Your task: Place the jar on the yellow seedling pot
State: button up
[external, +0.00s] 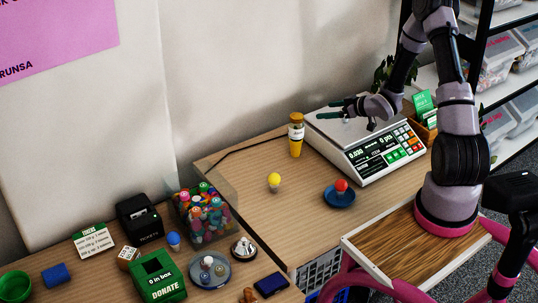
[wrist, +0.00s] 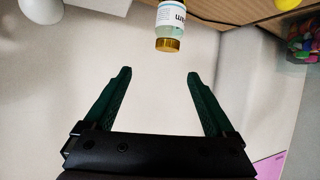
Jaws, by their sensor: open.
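The jar (external: 296,131) has a gold lid and a white label, and stands upright near the back of the table. Directly beneath it is a yellow body (external: 295,149) that looks like the yellow seedling pot, so the jar appears to rest on it. The jar also shows at the top of the wrist view (wrist: 171,22), where its lower part is cut off. My gripper (external: 340,107) is open and empty, apart from the jar, to its right above the scale. In the wrist view my gripper (wrist: 159,73) has nothing between its fingers.
A scale (external: 362,150) stands right of the jar. A yellow-topped piece (external: 274,180) and a red-topped piece (external: 341,186) on a blue dish (external: 338,199) stand in front. A clear bin of colourful figures (external: 204,213) and a green donation box (external: 158,278) are at left.

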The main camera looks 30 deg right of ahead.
jog(key=s+r+m+g+h, duration=0.1)
jog(key=s+r+m+h, duration=0.3)
jog(key=r, duration=0.8)
jog(key=s+r+g+h, duration=0.2)
jog(key=s+r, duration=0.3)
jog(key=r, duration=0.7)
jog(key=s+a+r+m+y, duration=0.1)
jog(key=s+a+r, duration=0.2)
jog(key=s, duration=0.5)
jog(key=s+a+r+m+g+y, duration=0.1)
jog(key=s+a+r, duration=0.3)
jog(key=s, duration=0.4)
jog(key=s+a+r+m+y, duration=0.1)
jog(key=s+a+r, duration=0.3)
jog(key=s, duration=0.5)
jog(key=shift+a+m+g+y, duration=0.4)
jog(key=shift+a+m, duration=0.25)
jog(key=shift+m, duration=0.15)
